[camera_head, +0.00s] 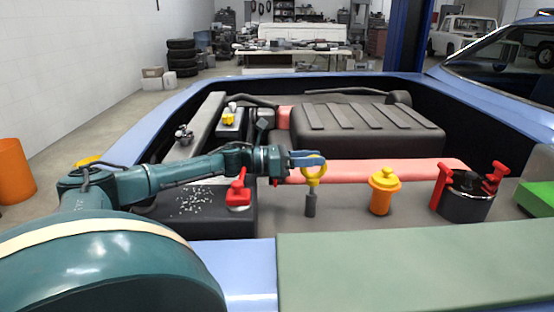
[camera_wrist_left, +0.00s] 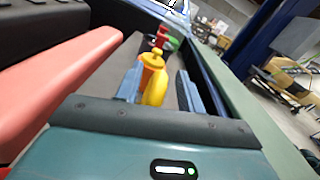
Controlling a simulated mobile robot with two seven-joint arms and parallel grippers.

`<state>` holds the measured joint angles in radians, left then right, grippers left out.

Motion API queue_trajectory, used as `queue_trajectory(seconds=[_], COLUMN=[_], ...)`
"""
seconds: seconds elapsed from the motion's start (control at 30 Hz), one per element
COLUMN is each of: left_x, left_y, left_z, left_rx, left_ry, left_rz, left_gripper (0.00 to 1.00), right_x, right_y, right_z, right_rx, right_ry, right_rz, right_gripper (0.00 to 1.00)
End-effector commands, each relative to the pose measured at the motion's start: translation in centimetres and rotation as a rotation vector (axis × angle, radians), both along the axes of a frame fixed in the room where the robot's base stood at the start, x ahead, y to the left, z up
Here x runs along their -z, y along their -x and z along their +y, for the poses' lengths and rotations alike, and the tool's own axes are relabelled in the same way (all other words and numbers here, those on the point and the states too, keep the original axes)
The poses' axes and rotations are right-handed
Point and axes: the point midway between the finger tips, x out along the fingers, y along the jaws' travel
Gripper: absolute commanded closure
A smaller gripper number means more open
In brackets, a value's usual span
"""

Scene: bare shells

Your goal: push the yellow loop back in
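The yellow loop (camera_head: 313,176) stands upright on a yellow stem above a short dark grey tube (camera_head: 310,205) in the engine bay. My left gripper (camera_head: 307,159) reaches in from the left at the height of the ring. In the left wrist view the yellow loop (camera_wrist_left: 156,88) shows between the two blue-grey fingers (camera_wrist_left: 160,88), with a gap on the right side. The fingers are open; whether one touches the loop I cannot tell. The lower stem and tube are hidden in the wrist view. My right gripper is not in view.
An orange cap (camera_head: 382,190) stands right of the loop, then a dark reservoir with red clips (camera_head: 465,200). A red bar (camera_head: 400,171) runs behind. The black battery (camera_head: 190,212) with a red terminal (camera_head: 238,190) lies left. A green cover (camera_head: 420,268) lies along the front edge.

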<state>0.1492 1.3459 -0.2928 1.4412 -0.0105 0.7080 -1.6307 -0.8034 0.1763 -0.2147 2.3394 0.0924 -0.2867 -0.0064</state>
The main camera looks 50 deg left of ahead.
Motion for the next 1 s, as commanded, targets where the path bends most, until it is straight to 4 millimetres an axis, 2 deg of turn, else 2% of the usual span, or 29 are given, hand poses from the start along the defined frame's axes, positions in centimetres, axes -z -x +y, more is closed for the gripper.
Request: queue_trajectory(seconds=[0.17,0.27,0.5,0.53,0.7,1.0], left_x=[0.2,0.0,-0.2,-0.4,-0.5,-0.2], left_y=[1.4,2.0,3.5,3.9,5.6,9.2], left_z=[0.9,1.4,2.5,2.7,4.0,6.7], left_rx=[0.003,0.000,0.002,0.000,-0.001,-0.001], left_ry=[-0.005,-0.003,-0.003,-0.001,0.000,0.000], left_rz=[0.006,0.007,0.005,0.006,0.005,-0.001], left_gripper=[0.62,0.62,0.62,0.62,0.62,0.62], right_x=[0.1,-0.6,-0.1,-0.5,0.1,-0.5], right_y=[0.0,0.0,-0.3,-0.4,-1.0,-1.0], right_z=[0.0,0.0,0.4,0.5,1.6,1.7], right_rx=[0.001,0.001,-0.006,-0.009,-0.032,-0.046], right_ry=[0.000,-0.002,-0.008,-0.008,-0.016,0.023], right_rz=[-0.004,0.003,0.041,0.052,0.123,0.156], right_gripper=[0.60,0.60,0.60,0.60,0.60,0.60])
